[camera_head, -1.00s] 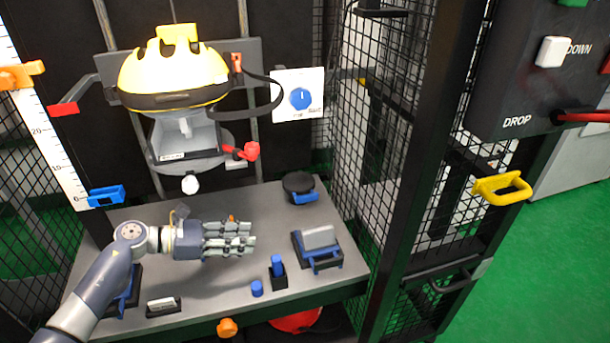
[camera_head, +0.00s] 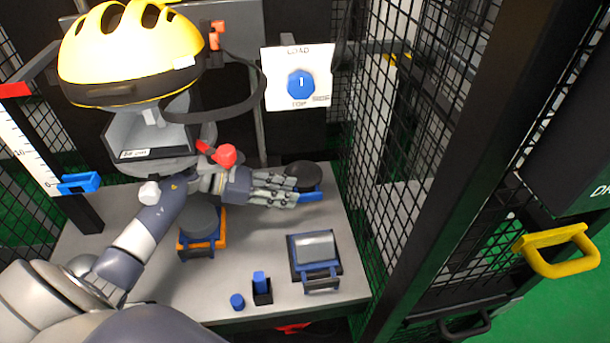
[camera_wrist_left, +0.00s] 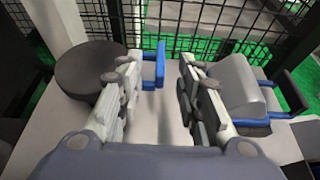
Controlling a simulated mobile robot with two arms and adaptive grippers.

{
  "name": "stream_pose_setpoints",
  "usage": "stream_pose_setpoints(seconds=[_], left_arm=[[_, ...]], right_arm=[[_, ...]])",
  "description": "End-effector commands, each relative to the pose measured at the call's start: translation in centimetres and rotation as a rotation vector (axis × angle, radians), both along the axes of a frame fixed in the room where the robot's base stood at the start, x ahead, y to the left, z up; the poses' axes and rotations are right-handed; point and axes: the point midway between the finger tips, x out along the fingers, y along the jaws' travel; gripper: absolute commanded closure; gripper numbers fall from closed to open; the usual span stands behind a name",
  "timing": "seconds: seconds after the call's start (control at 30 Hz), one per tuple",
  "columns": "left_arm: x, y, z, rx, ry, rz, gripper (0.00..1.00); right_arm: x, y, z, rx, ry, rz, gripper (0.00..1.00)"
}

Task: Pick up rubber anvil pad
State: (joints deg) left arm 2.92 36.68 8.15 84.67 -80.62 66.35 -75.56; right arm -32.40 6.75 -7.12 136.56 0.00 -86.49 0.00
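A black round pad (camera_head: 303,175) with a blue handle (camera_head: 311,195) lies at the back right of the grey table; I take it for the rubber anvil pad. In the left wrist view the pad (camera_wrist_left: 88,70) is at the left and its blue handle (camera_wrist_left: 160,66) stands ahead, in the gap near the left fingertips. My left gripper (camera_head: 292,190) reaches in from the left, its fingertips beside the pad and handle. In the left wrist view the gripper (camera_wrist_left: 158,72) has its fingers apart with nothing held. Whether a finger touches the pad cannot be told. My right gripper is not in view.
A dark cylinder (camera_head: 200,222) on an orange and blue base is under my left arm. A yellow helmet (camera_head: 125,60) hangs above. Mesh (camera_head: 385,200) bounds the table's right side.

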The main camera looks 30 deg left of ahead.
Motion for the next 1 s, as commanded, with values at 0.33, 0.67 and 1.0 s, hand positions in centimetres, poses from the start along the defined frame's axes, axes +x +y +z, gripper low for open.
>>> stream_pose_setpoints(seconds=[0.33,0.67,1.0], left_arm=[[2.2,-3.2,-0.9,-0.003,-0.002,-0.001,0.67],[3.3,-4.5,-1.8,0.001,0.002,0.001,0.67],[3.2,-4.5,-1.8,0.0,0.001,0.0,1.0]], right_arm=[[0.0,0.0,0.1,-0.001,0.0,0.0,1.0],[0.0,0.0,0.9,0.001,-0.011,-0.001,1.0],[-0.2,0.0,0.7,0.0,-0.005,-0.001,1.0]])
